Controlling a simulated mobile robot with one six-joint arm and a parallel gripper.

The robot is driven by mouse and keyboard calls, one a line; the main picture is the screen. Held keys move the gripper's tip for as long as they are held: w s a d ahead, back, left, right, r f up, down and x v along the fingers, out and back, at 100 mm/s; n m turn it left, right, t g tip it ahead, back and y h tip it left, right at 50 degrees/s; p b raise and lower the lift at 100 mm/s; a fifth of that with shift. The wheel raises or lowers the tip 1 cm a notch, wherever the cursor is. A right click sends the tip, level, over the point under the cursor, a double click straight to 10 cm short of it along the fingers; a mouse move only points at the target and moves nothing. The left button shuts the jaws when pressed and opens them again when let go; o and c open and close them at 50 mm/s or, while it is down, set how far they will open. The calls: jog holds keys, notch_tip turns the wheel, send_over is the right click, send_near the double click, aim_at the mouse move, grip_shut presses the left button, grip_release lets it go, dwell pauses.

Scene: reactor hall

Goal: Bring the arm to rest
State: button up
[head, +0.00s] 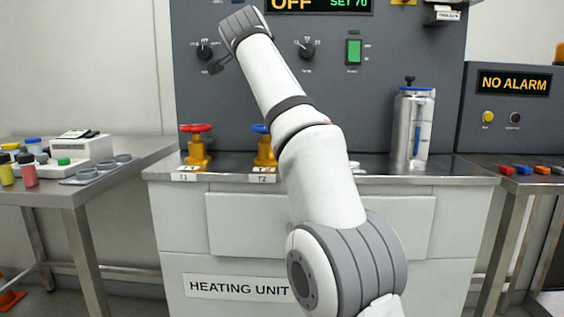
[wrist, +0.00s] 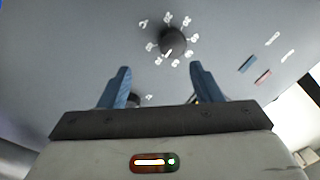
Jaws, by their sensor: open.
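My arm reaches up in the middle of the head view, in front of the heating unit (head: 185,100), with its end near the left knob (head: 204,50). My gripper shows in the wrist view (wrist: 160,85) with its two blue fingers apart and nothing between them. It faces the grey panel. A dark round knob (wrist: 173,41) with white marks around it lies beyond the fingertips, apart from them. In the head view the fingers are mostly hidden behind the arm's end.
A red valve (head: 196,130) and a blue valve (head: 262,129), partly hidden by my arm, stand on the bench (head: 460,172). A metal cylinder (head: 412,125) stands to the right. A left table (head: 75,192) holds bottles and dishes. The right panel reads "NO ALARM" (head: 514,83).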

jog(key=s+d+f+n+g+h+p, duration=0.1)
jog(key=s+d+f+n+g+p, duration=0.2)
jog(key=s+d+p, duration=0.45)
jog(key=s+d+f+n+g+p, duration=0.1)
jog(key=s+d+n+g+p, duration=0.3)
jog(key=d+p, duration=0.7)
jog(key=s+d+f+n+g+p, duration=0.1)
jog(key=s+f+p, duration=0.3)
jog(key=s, duration=0.5)
jog(key=s+d+f+n+g+p, duration=0.1)
jog(key=s+f+g+p, duration=0.3)
jog(key=s+p, duration=0.3)
jog(key=s+d+f+n+g+p, duration=0.1)
jog(key=s+p, duration=0.5)
jog(key=s, duration=0.6)
notch_tip(320, 180, down, 4)
jog(key=shift+d+r+g+y+p, duration=0.3)
jog(key=shift+d+g, duration=0.2)
jog(key=shift+g, duration=0.6)
jog(key=shift+c, duration=0.5)
